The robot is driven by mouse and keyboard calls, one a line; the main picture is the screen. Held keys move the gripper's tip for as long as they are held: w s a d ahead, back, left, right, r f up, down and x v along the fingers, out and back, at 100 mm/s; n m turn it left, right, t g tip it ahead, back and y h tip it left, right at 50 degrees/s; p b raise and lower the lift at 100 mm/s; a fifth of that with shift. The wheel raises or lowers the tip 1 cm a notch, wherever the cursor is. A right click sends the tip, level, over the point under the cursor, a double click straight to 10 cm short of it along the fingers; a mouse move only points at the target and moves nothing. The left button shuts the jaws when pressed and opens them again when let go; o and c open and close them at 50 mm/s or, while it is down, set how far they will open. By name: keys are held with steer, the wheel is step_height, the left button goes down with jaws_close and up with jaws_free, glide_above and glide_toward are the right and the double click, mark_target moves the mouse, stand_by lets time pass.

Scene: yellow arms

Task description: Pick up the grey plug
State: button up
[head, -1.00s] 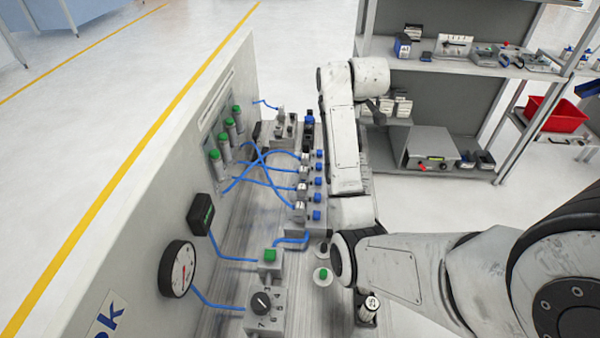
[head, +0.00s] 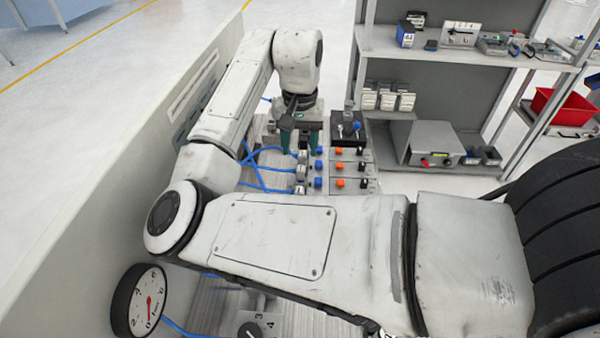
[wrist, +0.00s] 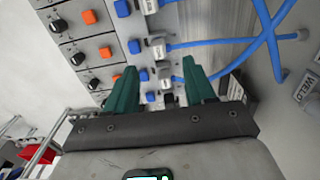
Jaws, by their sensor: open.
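Several small grey plugs with blue hoses sit in a row on the bench panel. One grey plug (head: 301,173) shows in the head view below my gripper (head: 301,148). In the wrist view, grey plugs (wrist: 157,46) lie ahead of and between the two green fingertips of my gripper (wrist: 160,70). I cannot tell which plug the task names. The fingers are spread apart with nothing held between them. The nearest parts of the row are partly hidden by the fingers, and I cannot tell whether they touch anything.
Blue buttons (head: 319,166) stand just right of the plugs, and a panel with orange buttons (head: 340,168) and black knobs lies further right. Blue hoses (wrist: 225,42) cross beside the plugs. A white wall with a gauge (head: 138,300) borders the left. Shelves (head: 460,50) stand behind.

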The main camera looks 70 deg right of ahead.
mark_target(301, 168)
steer(key=shift+s+d+f+p, duration=0.1)
steer(key=shift+f+p, duration=0.35)
steer(key=shift+f, duration=3.5)
steer(key=shift+c, duration=0.5)
jaws_close()
